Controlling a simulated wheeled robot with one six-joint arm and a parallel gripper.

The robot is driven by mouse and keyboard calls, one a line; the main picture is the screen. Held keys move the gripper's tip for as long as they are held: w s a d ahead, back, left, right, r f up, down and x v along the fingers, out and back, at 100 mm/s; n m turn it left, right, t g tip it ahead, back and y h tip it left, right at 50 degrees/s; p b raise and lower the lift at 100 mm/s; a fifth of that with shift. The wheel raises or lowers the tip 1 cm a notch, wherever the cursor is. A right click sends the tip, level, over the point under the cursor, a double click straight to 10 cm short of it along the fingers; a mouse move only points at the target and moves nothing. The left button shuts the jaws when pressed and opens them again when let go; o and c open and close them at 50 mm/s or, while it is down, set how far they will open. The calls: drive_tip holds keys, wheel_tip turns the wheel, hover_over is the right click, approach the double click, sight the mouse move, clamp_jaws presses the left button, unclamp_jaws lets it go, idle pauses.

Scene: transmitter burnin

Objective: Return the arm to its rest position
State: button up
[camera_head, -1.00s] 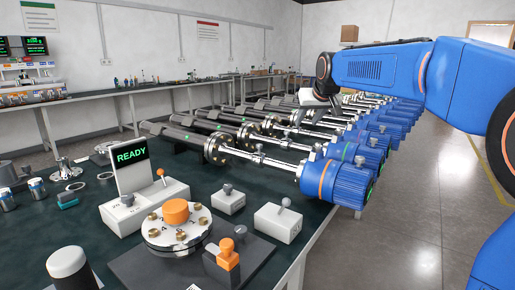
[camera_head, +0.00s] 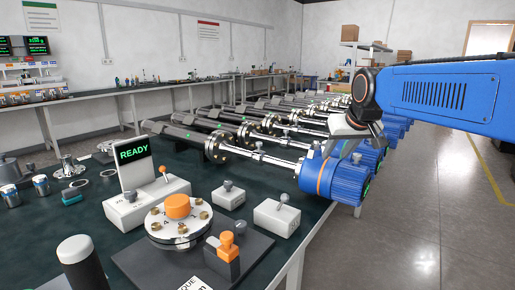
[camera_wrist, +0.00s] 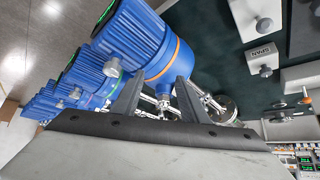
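My gripper (camera_head: 340,143) hangs from my blue arm at the right of the head view, in front of or just above the nearest blue transmitter housing (camera_head: 345,182). In the wrist view my gripper (camera_wrist: 160,82) shows two dark fingers standing apart. The blue transmitter (camera_wrist: 138,42) lies beyond them, and its neck shows in the gap. I see nothing clamped between the fingers. Whether they touch the housing I cannot tell.
A row of transmitters on metal tubes runs back along the dark bench (camera_head: 95,228). A READY display (camera_head: 133,150), an orange-knobbed round fixture (camera_head: 180,222) and an orange-handled switch (camera_head: 226,248) stand nearer. The grey floor (camera_head: 430,220) at the right is open.

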drive_tip(key=s+d+f+g, duration=0.1)
drive_tip(key=s+d+f, duration=0.1)
drive_tip(key=s+f, duration=0.5)
drive_tip(key=s+d+f+g, duration=0.1)
drive_tip(key=s+f, duration=0.6)
drive_tip(key=s, duration=0.7)
drive_tip(key=s+d+f+m, duration=0.1)
drive_tip(key=s+d+f, duration=0.1)
drive_tip(key=s+f, duration=0.5)
drive_tip(key=s, duration=0.4)
drive_tip(key=shift+d+g+h, duration=0.3)
drive_tip(key=shift+g+h, duration=0.1)
